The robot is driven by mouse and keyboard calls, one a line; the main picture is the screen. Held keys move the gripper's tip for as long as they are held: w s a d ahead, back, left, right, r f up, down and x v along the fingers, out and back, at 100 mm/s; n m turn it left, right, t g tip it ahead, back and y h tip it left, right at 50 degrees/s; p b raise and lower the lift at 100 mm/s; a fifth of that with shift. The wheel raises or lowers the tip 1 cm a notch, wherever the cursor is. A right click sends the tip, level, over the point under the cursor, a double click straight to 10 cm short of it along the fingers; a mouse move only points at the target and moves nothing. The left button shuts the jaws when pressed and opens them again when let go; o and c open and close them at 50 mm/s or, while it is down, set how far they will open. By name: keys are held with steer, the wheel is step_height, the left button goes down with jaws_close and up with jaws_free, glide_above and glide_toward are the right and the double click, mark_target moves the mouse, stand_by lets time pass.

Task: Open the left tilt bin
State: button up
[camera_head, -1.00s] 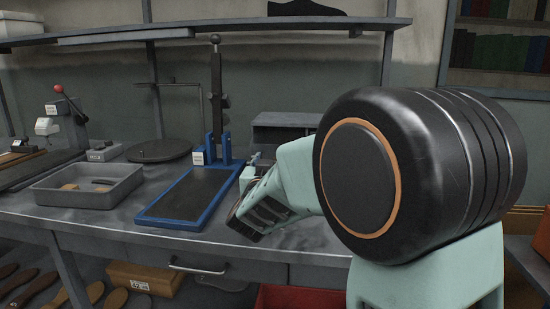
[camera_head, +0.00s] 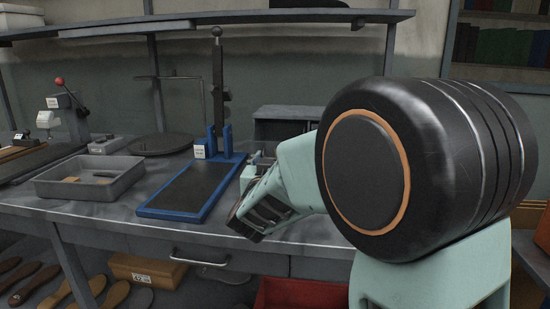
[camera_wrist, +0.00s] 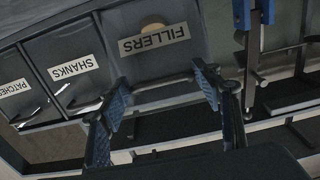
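In the wrist view, which is turned upside down, bins labelled FILLERS (camera_wrist: 186,52), SHANKS (camera_wrist: 72,72) and PATCHES (camera_wrist: 16,88) stand in a row. With the labels read upright, FILLERS is the leftmost of these. My gripper (camera_wrist: 160,76) is open in front of the FILLERS bin, a blue-padded finger at each side. A pale bar, seemingly that bin's handle, spans between the fingers; I cannot tell whether they touch it. A beige piece (camera_wrist: 152,24) shows inside the bin. In the head view, the grey bin cabinet (camera_head: 285,113) is partly hidden by my arm, as are my fingers.
A blue-framed stand (camera_head: 190,190) with an upright post lies just left of my wrist. A grey tray (camera_head: 88,187) and a round dark plate (camera_head: 160,144) are farther left. A drawer handle (camera_head: 200,262) is on the bench front. A shelf (camera_head: 200,21) runs above.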

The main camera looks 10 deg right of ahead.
steer(key=shift+o, duration=0.4)
steer(key=shift+w+d+f, duration=0.15)
steer(key=shift+d+f, duration=0.15)
steer(key=shift+f, duration=0.4)
steer(key=shift+a+r, duration=0.15)
steer(key=shift+r, duration=0.15)
steer(key=v, duration=0.7)
steer(key=shift+s, duration=0.25)
steer(key=shift+c, duration=0.3)
